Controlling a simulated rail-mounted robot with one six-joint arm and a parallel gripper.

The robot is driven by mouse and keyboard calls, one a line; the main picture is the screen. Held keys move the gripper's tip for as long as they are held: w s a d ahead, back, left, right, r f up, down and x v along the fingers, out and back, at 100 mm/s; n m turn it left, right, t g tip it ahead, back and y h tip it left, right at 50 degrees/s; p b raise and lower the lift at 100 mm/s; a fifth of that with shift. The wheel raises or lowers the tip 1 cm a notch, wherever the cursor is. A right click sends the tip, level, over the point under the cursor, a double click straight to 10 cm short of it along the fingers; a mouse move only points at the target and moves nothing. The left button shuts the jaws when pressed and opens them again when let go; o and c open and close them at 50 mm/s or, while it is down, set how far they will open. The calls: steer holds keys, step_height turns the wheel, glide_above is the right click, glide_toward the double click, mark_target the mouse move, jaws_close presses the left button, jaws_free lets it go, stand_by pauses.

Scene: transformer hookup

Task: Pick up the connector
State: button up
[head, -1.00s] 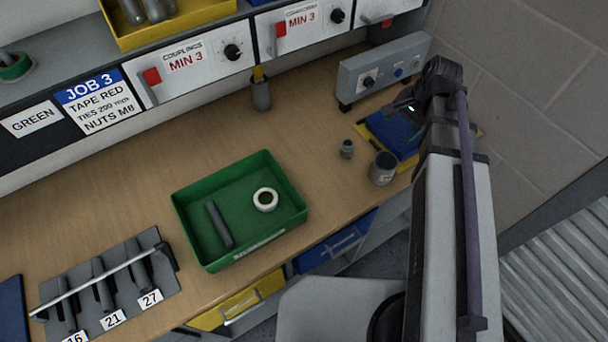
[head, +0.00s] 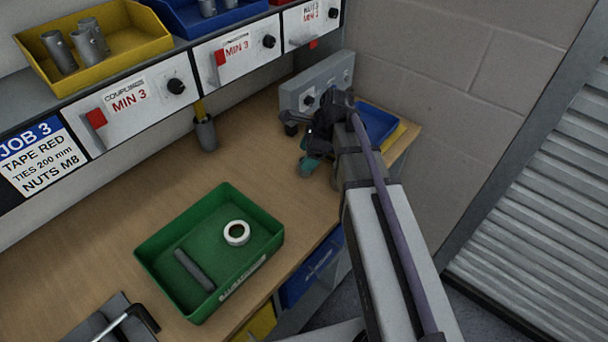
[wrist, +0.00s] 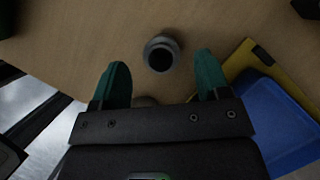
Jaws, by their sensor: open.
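A small grey round piece with a dark open bore, which looks like the connector (wrist: 161,54), stands on the wooden bench in the wrist view. My gripper (wrist: 160,75) is open, with one green finger on each side of the line to this piece. The piece lies slightly beyond the fingertips in the picture, and nothing is held. In the head view my gripper (head: 309,163) is over the right end of the bench. The connector cannot be made out there, behind the gripper and arm.
A blue tray (wrist: 275,125) and a yellow one (wrist: 244,62) lie right of the gripper. A grey control box (head: 312,88) stands behind it. A green tray (head: 160,262) holds a white ring (head: 237,233) and a grey rod (head: 194,270). The bench's middle is clear.

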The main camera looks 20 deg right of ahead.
steer(key=b+x, duration=0.5)
steer(key=shift+d+f, duration=0.15)
steer(key=shift+d, duration=0.05)
steer(key=shift+a+f, duration=0.1)
steer(key=shift+a, duration=0.05)
steer(key=shift+r, duration=0.25)
steer(key=c, duration=1)
step_height(320, 180, up, 10)
steer(key=p, duration=1)
steer(key=shift+r+p, duration=0.15)
steer(key=shift+p, duration=0.2)
